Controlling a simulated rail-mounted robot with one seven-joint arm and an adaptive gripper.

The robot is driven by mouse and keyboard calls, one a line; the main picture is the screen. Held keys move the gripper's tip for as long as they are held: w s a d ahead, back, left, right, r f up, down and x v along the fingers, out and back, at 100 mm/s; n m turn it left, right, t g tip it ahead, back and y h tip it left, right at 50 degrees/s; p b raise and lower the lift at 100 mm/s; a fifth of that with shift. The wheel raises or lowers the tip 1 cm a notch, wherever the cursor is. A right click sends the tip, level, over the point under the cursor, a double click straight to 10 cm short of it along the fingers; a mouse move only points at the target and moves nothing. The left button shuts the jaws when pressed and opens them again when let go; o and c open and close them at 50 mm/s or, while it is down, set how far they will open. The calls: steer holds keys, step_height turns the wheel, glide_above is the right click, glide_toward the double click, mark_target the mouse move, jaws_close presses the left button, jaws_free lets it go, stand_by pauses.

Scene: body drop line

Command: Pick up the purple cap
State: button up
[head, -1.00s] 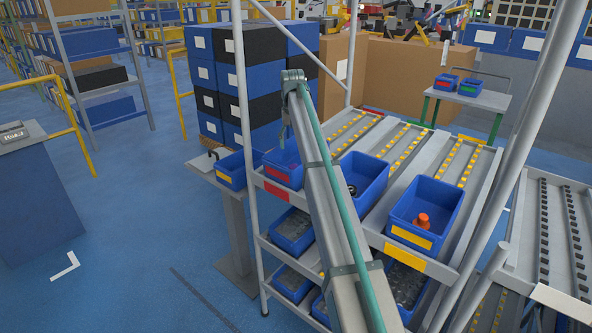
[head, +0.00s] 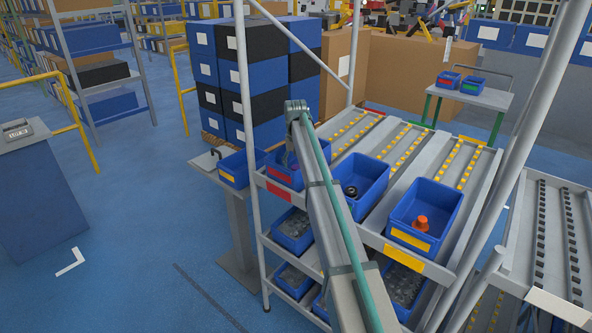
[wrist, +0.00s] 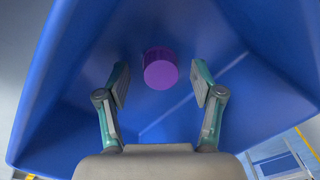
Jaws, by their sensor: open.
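The purple cap (wrist: 160,70) lies inside a blue bin (wrist: 60,90) in the wrist view. My gripper (wrist: 159,86) is open, with one finger on each side of the cap in the picture and a gap to it on both sides. Nothing is between the fingers that they touch. In the head view, my arm reaches down toward the blue bin with a red label (head: 283,168) on the rack's upper level. The cap and my gripper's fingertips are hidden there.
Beside that bin stand a blue bin with dark parts (head: 364,178) and a blue bin (head: 440,200) holding an orange cap (head: 421,223). A rack post (head: 248,120) stands left of my arm. A small blue bin (head: 233,168) sits on a stand farther left.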

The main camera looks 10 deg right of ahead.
steer(key=shift+c, duration=0.4)
steer(key=c, duration=0.8)
steer(key=shift+o, duration=0.2)
steer(key=shift+r, duration=0.15)
